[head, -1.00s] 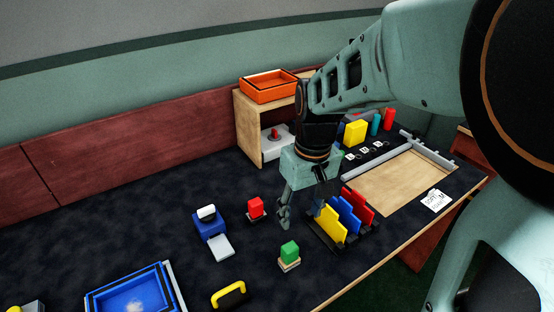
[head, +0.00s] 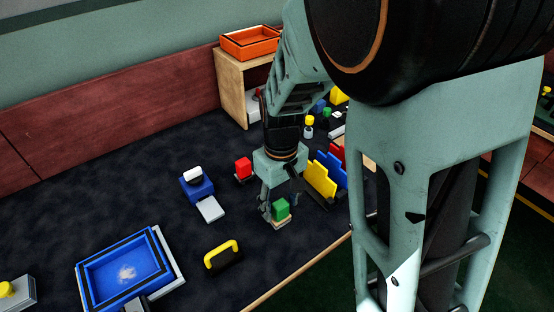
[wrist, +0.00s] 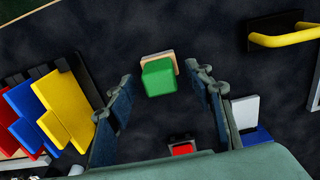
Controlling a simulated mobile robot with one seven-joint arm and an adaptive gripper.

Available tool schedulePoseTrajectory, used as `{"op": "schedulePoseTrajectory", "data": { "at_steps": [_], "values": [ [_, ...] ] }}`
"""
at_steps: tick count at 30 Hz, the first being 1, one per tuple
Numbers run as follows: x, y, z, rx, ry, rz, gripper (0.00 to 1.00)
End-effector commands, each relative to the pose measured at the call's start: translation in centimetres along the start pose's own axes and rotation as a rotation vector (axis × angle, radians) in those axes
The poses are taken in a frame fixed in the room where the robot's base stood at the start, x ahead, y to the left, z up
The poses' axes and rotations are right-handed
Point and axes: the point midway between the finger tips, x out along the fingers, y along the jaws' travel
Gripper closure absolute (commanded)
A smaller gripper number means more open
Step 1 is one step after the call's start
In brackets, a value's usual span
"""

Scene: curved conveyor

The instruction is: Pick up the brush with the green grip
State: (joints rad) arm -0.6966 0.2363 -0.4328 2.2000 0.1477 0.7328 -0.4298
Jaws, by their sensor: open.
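The brush with the green grip (head: 281,209) stands on the dark table near its front edge, a green block on a pale base. It also shows in the wrist view (wrist: 158,77), upper middle, just beyond and between the fingertips. My gripper (head: 279,200) is open and empty, pointing down right by the brush. In the wrist view my gripper's fingers (wrist: 162,80) spread to the left and right of the brush's line. I cannot tell whether they touch it. A similar brush with a red grip (head: 243,168) stands behind to the left.
A rack with yellow, blue and red plates (head: 320,180) stands close right of my gripper.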

Motion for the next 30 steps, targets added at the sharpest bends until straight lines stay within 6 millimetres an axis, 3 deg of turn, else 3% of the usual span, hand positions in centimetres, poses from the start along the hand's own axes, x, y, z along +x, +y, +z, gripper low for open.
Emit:
{"op": "schedulePoseTrajectory", "data": {
  "at_steps": [9, 21, 30],
  "values": [
    [0.63, 0.02, -0.02, -0.001, 0.001, 0.001, 0.52],
    [0.6, 0.02, -0.01, 0.0, 0.001, 0.0, 0.96],
    [0.45, 0.03, -0.03, 0.0, 0.001, 0.0, 0.98]
  ]
}}
